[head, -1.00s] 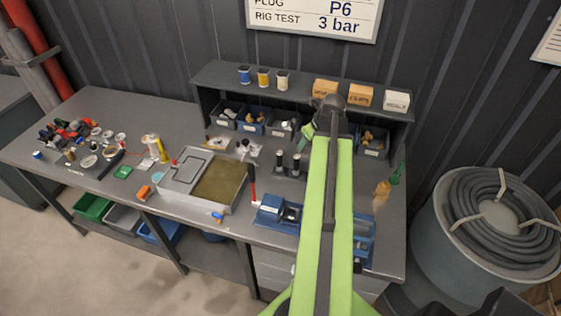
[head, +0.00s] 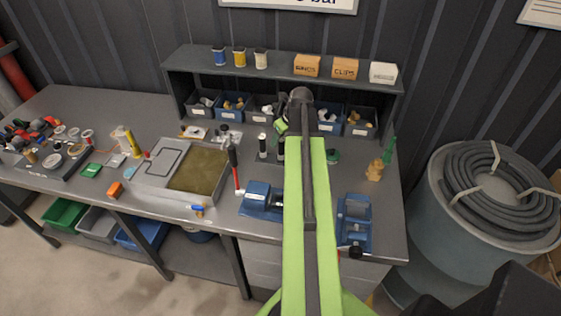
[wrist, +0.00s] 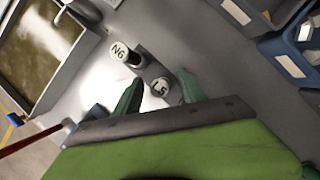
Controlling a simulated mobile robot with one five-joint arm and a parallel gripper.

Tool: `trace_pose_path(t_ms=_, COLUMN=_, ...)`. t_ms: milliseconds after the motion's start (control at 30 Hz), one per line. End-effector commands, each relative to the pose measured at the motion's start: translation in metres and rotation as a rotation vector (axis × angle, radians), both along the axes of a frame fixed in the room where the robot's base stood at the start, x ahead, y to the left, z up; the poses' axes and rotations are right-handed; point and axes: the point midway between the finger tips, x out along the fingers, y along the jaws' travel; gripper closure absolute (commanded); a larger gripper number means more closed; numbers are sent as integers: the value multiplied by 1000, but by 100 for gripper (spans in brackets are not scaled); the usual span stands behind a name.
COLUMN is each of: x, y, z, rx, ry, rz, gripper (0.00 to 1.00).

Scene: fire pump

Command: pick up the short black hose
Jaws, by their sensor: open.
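Two short black upright cylinders with white tops stand side by side on the bench; I cannot tell for sure which is the short black hose. In the head view the left one (head: 262,147) is clear and the right one (head: 281,150) is partly hidden by my arm. In the wrist view their tops read N6 (wrist: 119,52) and what looks like L5 (wrist: 160,88). My gripper (wrist: 160,94) is open, its green fingers apart, with the L5 top showing between the fingertips. Contact cannot be told. In the head view my gripper (head: 282,125) is mostly hidden by my arm.
A blue vise (head: 258,199) and a red-and-white rod (head: 235,170) stand in front. A metal tray (head: 142,165) with murky liquid lies left. A shelf (head: 285,63) over small bins (head: 232,105) rises behind. A green pointed object (head: 389,149) stands right.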

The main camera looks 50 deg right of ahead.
Motion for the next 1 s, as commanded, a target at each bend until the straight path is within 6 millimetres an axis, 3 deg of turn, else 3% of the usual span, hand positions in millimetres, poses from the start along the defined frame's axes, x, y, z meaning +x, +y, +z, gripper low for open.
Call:
trace_pose_path(t_ms=167, x=1, y=1, z=-4, rx=0, ry=0, rz=1, gripper=51)
trace_pose_path(t_ms=467, x=11, y=1, z=-52, rx=-1, ry=0, rz=2, gripper=51)
trace_pose_path(t_ms=733, x=13, y=1, z=-50, rx=0, ry=0, rz=1, gripper=51)
trace_pose_path(t_ms=1000, x=13, y=2, z=-50, rx=-1, ry=0, rz=2, gripper=87)
